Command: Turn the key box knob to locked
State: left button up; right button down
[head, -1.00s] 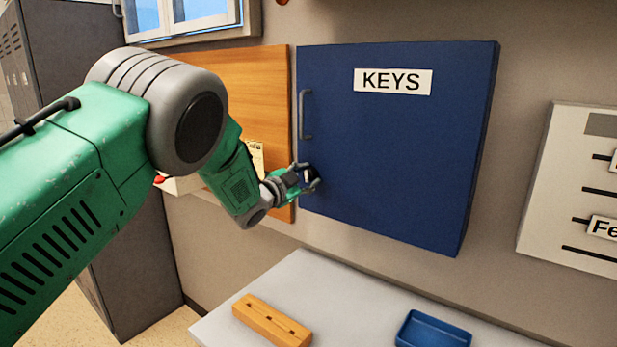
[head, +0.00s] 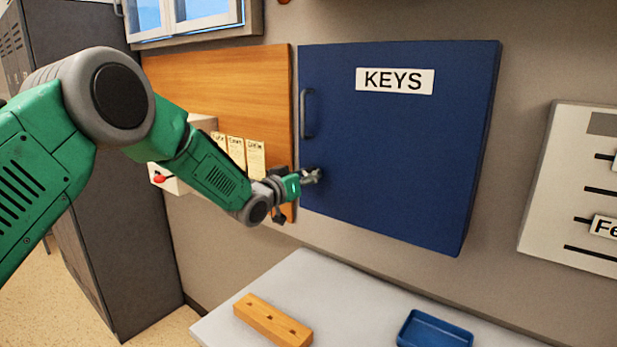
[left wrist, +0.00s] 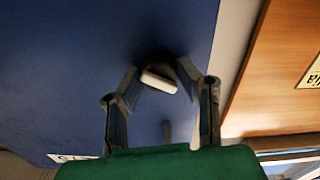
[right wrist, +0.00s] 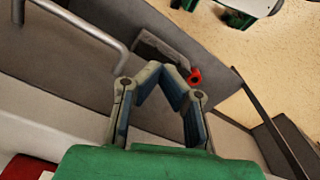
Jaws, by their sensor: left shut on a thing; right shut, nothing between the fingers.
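The blue key box (head: 410,150) labelled KEYS hangs on the wall, with its door flat and a dark handle (head: 307,114) at its left side. My left gripper (head: 314,176) is at the lower left of the door, below the handle. In the left wrist view its fingers (left wrist: 162,80) are closed around the knob (left wrist: 158,82), which shows a pale bar on a dark round base. In the head view the gripper hides the knob. My right gripper (right wrist: 160,68) is shut and empty; it shows only in the right wrist view.
A wooden board (head: 215,85) with notes (head: 236,150) is left of the key box. Below is a pale table (head: 300,270) with a wooden block (head: 272,320) and a blue tray (head: 436,330). A whiteboard (head: 560,180) hangs at the right.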

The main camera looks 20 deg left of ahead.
pick_arm(q)
jog(key=n, duration=0.2)
jog(key=f+n+b, duration=0.1)
jog(key=n, duration=0.2)
jog(key=shift+s+f+n, duration=0.1)
jog(key=shift+n, duration=0.2)
dwell(0.4)
jog(key=o, duration=1.1)
jog(key=shift+o, duration=0.2)
jog(key=shift+w, duration=0.25)
jog(key=shift+s+r, duration=0.15)
jog(key=shift+r, duration=0.15)
jog(key=v, duration=1.1)
jog(key=shift+s+a+f, duration=0.2)
jog(key=shift+s+a, duration=0.05)
